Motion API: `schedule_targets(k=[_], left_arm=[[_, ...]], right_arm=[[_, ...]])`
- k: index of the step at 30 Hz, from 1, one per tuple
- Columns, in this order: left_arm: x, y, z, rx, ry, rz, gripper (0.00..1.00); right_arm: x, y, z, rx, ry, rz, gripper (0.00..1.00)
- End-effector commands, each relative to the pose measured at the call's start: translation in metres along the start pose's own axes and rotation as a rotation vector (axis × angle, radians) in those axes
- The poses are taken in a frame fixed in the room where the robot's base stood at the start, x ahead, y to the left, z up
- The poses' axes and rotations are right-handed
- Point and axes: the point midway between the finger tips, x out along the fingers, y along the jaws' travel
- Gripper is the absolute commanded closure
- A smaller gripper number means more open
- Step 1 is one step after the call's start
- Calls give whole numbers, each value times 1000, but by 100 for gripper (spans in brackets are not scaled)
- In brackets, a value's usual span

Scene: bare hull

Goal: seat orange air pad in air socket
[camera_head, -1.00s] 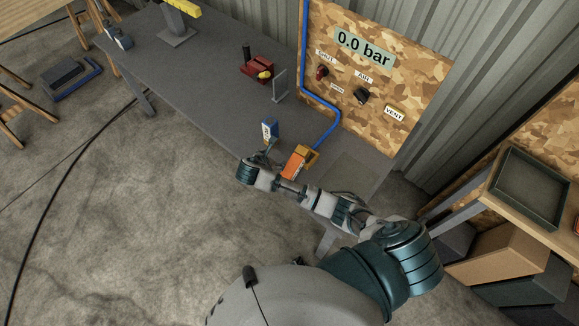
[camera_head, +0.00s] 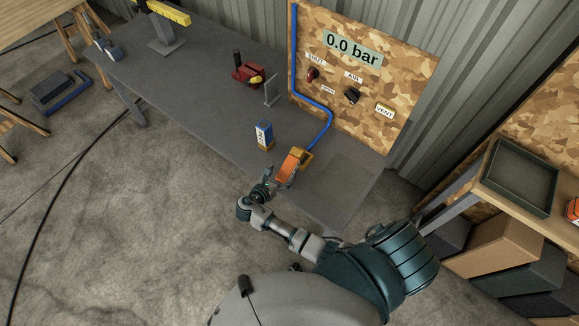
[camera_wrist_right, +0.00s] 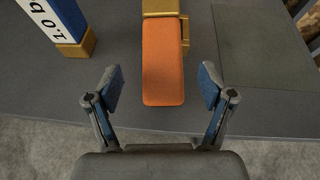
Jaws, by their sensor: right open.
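The orange air pad (camera_head: 288,167) lies on the grey table, its far end at a yellow block, the air socket (camera_head: 303,154), where the blue hose ends. In the right wrist view the orange pad (camera_wrist_right: 165,62) points toward me, its far end meeting the yellow socket (camera_wrist_right: 163,6); I cannot tell how deep it sits. My right gripper (camera_head: 275,182) is at the table's front edge, just short of the pad. In the wrist view the open fingers (camera_wrist_right: 160,90) stand on either side of the pad's near end, apart from it. My left gripper is not in view.
A blue-and-white block on a yellow base (camera_head: 264,135) stands left of the pad. The gauge board (camera_head: 365,75) at the back reads 0.0 bar and has SHUT, OPEN, AIR and VENT labels. A dark flat patch (camera_head: 343,180) lies right of the pad. A red device (camera_head: 247,73) stands farther back.

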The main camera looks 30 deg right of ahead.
Motion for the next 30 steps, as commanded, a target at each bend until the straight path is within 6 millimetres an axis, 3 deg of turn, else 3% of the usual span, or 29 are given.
schedule_targets(k=[3, 11, 18, 25, 30], left_arm=[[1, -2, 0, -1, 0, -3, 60], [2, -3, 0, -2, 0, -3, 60], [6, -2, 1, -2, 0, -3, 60], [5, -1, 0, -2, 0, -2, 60], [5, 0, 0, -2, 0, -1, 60]], right_arm=[[15, 0, 0, 0, -1, 0, 19], [34, 0, 0, 0, -1, 0, 19], [69, -1, -1, -1, 0, 1, 19], [72, -1, 0, 0, 2, 1, 19], [72, -1, 0, 0, 1, 2, 61]])
